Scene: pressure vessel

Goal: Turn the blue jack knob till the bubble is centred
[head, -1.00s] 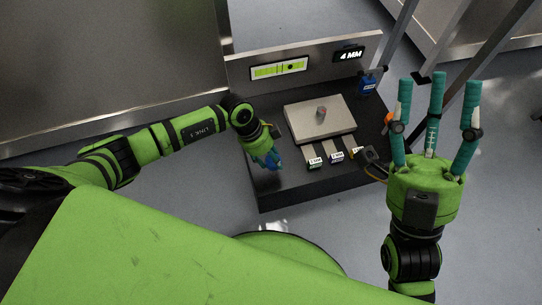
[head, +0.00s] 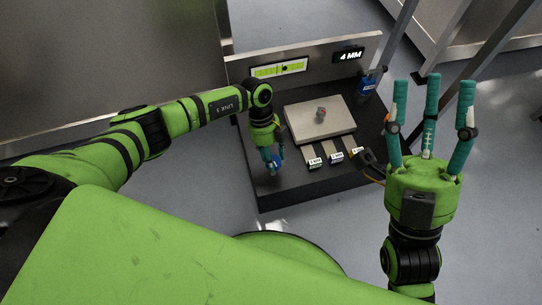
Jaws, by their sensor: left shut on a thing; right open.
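My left gripper (head: 273,168) points down at the front left corner of the dark base, shut on the blue jack knob (head: 279,160). Its fingers hide most of the knob. The level vial (head: 265,71) is a yellow-green strip on the upright metal panel at the back. Its dark bubble (head: 285,68) appears a little right of the strip's middle. My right gripper (head: 431,125) is open and empty, fingers pointing up, to the right of the base.
A grey plate (head: 305,127) with a small post lies on the dark base (head: 290,190). Several labelled strips (head: 336,157) stick out before it. A blue part (head: 367,85) stands at the back right, below a "4 MM" display (head: 348,55). Metal struts rise behind my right gripper.

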